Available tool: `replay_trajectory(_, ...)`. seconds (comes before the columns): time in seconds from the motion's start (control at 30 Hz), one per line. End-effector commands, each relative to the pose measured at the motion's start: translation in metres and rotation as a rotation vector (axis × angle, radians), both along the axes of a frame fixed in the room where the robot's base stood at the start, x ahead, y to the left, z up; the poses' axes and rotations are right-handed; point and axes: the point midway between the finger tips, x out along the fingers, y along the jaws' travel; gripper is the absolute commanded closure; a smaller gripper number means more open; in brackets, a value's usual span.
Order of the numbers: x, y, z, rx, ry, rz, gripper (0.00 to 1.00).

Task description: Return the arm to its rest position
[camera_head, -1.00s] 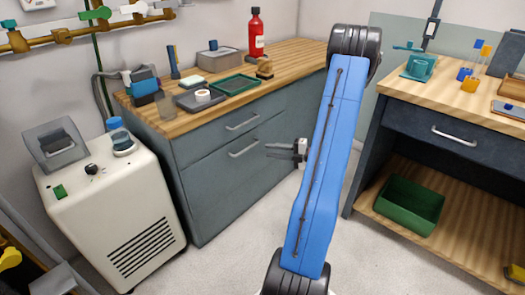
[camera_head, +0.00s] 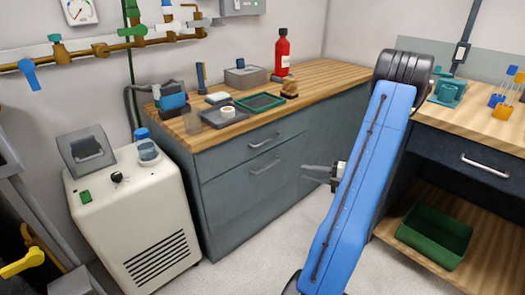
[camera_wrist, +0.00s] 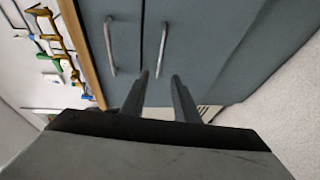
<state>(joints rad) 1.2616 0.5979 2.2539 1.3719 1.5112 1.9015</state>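My gripper (camera_head: 318,174) shows in the head view beside my blue arm link, in front of the grey drawer cabinet (camera_head: 235,222). In the wrist view my gripper (camera_wrist: 160,82) has its two fingers apart with nothing between them, so it is open and empty. The wrist view looks toward the cabinet front with its two handles. My blue arm link stands tilted at the right of the head view and hides part of the right bench.
The left wooden worktop (camera_head: 325,78) holds a red bottle (camera_head: 282,52), a green tray (camera_head: 260,102) and small items. A white machine (camera_head: 140,215) stands left of the cabinet. A green bin (camera_head: 434,235) sits on the right bench's lower shelf. Pale floor lies between the benches.

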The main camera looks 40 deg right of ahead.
Motion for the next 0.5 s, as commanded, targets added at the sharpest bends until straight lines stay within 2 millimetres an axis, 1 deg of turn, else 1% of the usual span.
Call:
replay_trajectory(0.17,0.0,0.0,0.0,0.0,0.0,0.0,0.72)
replay_trajectory(0.27,0.002,0.005,0.003,-0.017,-0.002,0.015,0.72)
replay_trajectory(0.37,0.009,0.022,0.012,-0.081,-0.012,0.072,0.72)
replay_trajectory(0.47,0.018,0.053,0.028,-0.193,-0.034,0.171,0.72)
replay_trajectory(0.5,0.021,0.068,0.034,-0.248,-0.046,0.218,0.72)
